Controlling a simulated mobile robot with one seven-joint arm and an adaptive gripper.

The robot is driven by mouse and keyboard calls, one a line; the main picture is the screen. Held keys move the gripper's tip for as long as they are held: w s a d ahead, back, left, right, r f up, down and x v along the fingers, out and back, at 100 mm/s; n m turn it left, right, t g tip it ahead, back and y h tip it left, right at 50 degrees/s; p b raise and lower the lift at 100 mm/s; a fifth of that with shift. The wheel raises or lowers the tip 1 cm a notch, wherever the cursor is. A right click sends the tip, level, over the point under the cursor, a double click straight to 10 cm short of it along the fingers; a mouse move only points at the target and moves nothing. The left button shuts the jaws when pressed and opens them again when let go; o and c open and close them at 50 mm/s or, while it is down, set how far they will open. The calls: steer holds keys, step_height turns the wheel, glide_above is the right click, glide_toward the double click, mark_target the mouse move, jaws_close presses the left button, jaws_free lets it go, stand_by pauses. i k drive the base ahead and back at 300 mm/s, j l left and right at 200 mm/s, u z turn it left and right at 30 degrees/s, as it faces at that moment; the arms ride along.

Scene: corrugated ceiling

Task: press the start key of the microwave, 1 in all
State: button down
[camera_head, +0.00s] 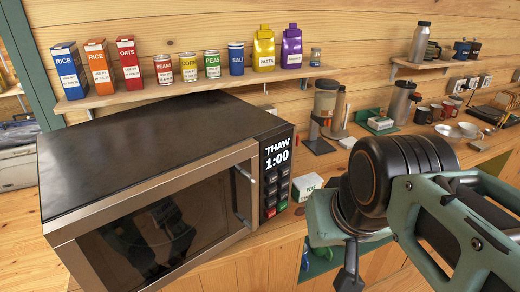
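The microwave (150,145) stands on the wooden counter at the left with its door shut. Its control panel is on the right of the front, and the display (277,153) reads THAW 1:00. Below it are rows of dark keys (277,182), with a red key (270,212) and a green key (282,206) at the bottom. No wording on these two keys is legible. My gripper (349,278) is at the lower middle, right of the panel and apart from it. Only a dark part of it shows below my wrist, so its opening cannot be made out.
A small white packet (307,186) lies on the counter between panel and arm. A coffee maker (325,108) stands behind it. A shelf (190,88) with boxes, cans and bags runs above the microwave. Mugs and dishes (450,132) crowd the counter at the right.

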mark_target(282, 206)
steer(key=l+u, duration=0.2)
steer(key=l, duration=0.2)
steer(key=k+l+u, duration=0.2)
steer(key=l, duration=0.2)
steer(key=l+u, duration=0.15)
steer(key=l, duration=0.3)
steer(key=i+l, duration=0.1)
steer(key=l, duration=0.15)
steer(key=i+l+z, duration=0.15)
steer(key=k+j+u, duration=0.2)
steer(key=j, duration=0.35)
steer(key=k, duration=0.05)
